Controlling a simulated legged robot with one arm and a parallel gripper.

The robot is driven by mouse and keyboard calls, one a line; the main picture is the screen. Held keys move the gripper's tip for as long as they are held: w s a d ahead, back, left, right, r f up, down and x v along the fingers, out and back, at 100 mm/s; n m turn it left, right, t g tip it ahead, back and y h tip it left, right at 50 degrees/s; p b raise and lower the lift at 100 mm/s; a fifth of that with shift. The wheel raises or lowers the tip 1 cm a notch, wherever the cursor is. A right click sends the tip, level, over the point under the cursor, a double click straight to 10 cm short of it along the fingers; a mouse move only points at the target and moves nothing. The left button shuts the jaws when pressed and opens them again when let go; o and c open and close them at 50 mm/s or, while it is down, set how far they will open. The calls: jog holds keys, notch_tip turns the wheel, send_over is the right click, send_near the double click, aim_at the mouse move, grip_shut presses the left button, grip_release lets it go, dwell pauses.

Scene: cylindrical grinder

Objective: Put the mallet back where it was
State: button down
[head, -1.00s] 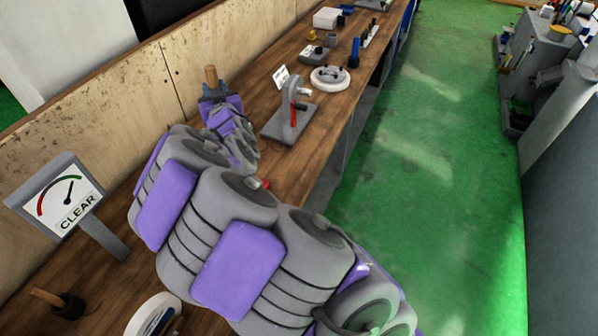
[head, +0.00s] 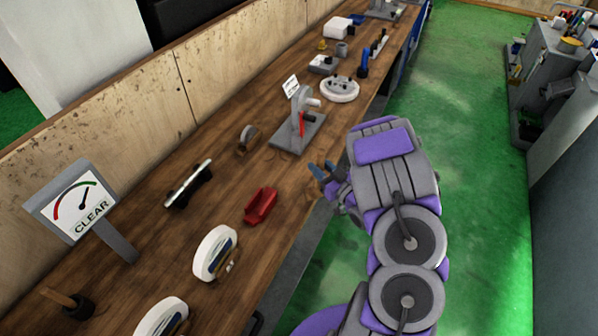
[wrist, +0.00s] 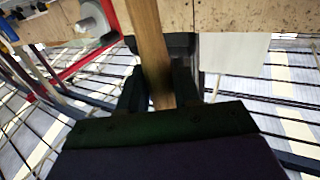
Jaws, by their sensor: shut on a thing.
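My gripper (head: 325,180) hangs beyond the bench's front edge, over the green floor side, right of the red tray. In the wrist view my gripper (wrist: 158,95) is shut on a wooden handle (wrist: 150,45), which I take for the mallet's. The handle stands nearly upright between the dark fingers. Its head is hidden, and the handle does not show clearly in the head view. A separate tool (head: 68,300) with a short wooden handle and a black head lies on the bench at the lower left.
The wooden bench (head: 225,170) holds a CLEAR gauge sign (head: 82,208), white wheels (head: 213,250), a red tray (head: 261,205), a dark tool with a pale top (head: 190,183) and a grey stand with a red handle (head: 301,122). Bare wood lies between them.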

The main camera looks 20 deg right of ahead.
jog(key=shift+s+d+r, duration=0.1)
jog(key=shift+s+r, duration=0.05)
jog(key=shift+s, duration=0.35)
jog(key=w+f+b, duration=0.1)
jog(key=w+f, duration=0.1)
jog(key=w, duration=0.5)
jog(key=w+f+b, duration=0.1)
jog(key=w+f, duration=0.2)
jog(key=w, duration=0.5)
jog(key=shift+w, duration=0.25)
jog(key=c, duration=0.8)
grip_release()
jog(key=shift+f, duration=0.1)
jog(key=shift+s, duration=0.1)
